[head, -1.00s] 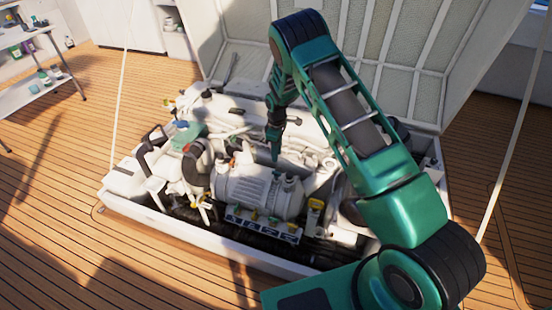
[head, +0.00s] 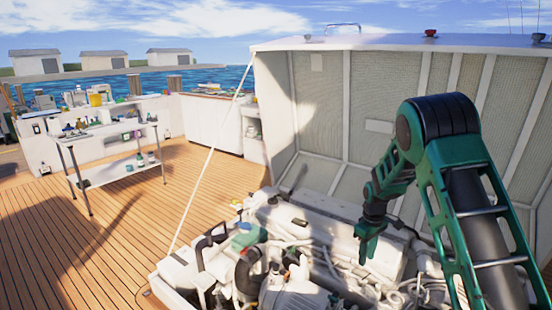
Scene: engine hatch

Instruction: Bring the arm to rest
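My arm rises from the bottom right in the head view, bends at a black joint and reaches down to the left. My gripper (head: 366,246) hangs at its end, pointing down above the white engine (head: 330,245). It shows small and dark green, and I cannot tell whether its fingers are apart or closed. No held object shows in it. The engine sits in the open hatch, and its lower front is cut off by the picture's bottom edge.
The raised hatch lid (head: 345,125) stands behind the arm. A stay rope (head: 212,150) runs down its left side. A shelf table (head: 115,165) with several bottles stands at the left. Open wooden deck (head: 110,240) lies between the table and hatch.

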